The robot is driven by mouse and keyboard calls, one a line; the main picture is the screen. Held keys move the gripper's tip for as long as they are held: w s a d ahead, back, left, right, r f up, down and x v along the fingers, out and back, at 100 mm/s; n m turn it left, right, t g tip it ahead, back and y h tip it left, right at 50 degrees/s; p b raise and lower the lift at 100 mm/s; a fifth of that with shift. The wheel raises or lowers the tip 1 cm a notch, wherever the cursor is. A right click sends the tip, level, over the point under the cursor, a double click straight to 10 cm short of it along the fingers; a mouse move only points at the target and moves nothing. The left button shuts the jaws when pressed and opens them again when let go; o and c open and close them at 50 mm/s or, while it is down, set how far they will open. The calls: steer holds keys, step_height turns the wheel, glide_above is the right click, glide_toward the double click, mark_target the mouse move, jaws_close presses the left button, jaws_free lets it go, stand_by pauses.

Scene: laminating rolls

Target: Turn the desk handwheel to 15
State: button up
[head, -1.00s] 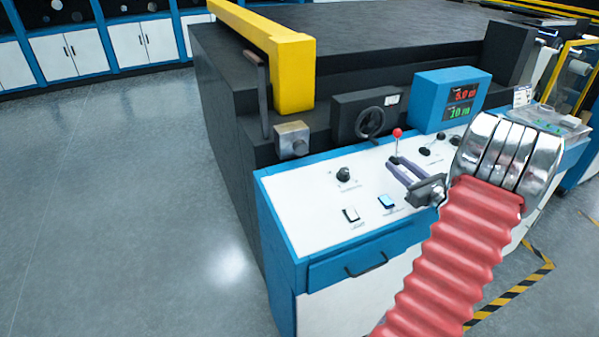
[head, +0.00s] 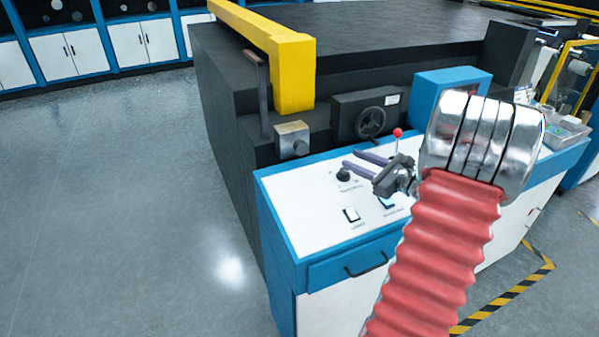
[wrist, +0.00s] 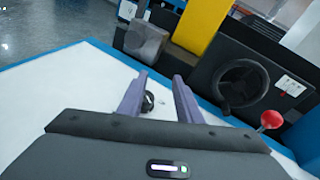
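The desk handwheel (head: 371,123) is a dark spoked wheel on a black box behind the white desk panel. In the wrist view the handwheel (wrist: 243,84) is at the upper right, beyond my gripper. My gripper (head: 344,170) is over the desk panel, in front of and left of the wheel, apart from it. In the wrist view my gripper (wrist: 160,82) has its two purple fingers spread, with nothing held between them. A black knob (wrist: 148,102) on the panel shows between the fingers. The blue display box (head: 432,88) is partly hidden by my arm and its numbers are not visible.
A red-balled lever (head: 398,133) stands close to my gripper; its ball (wrist: 271,119) shows right of it in the wrist view. A grey metal box (head: 292,139) and a yellow post (head: 293,75) stand at the back left. White switches (head: 351,214) sit at the panel's front.

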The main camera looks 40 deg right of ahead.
steer(key=w+a+r+n+g+y, duration=0.2)
steer(key=a+n, duration=0.5)
steer(key=a, duration=1.1)
steer(key=w+g+y, duration=0.1)
steer(key=g+y, duration=0.1)
steer(key=shift+w+r+n+y, duration=0.2)
steer(key=shift+n+y, duration=0.2)
